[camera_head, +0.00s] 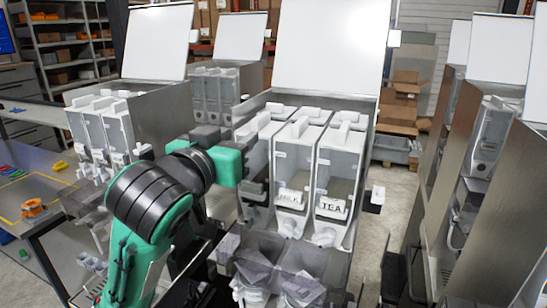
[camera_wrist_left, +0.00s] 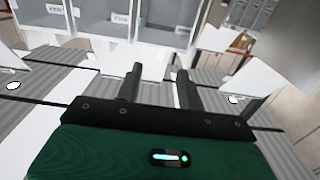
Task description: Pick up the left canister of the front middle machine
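The front middle machine (camera_head: 365,120) stands at the centre of the head view with its lid raised. Its middle canister (camera_head: 297,155), labelled MILK, and right canister (camera_head: 338,165), labelled TEA, show clearly. My right gripper is not in view.
Another machine (camera_head: 160,115) with canisters stands to the left, and one (camera_head: 222,90) stands behind. A row of machines (camera_head: 480,150) lines the right side. Clear containers (camera_head: 300,285) sit below the front middle machine's spouts. A table (camera_head: 50,190) is at left.

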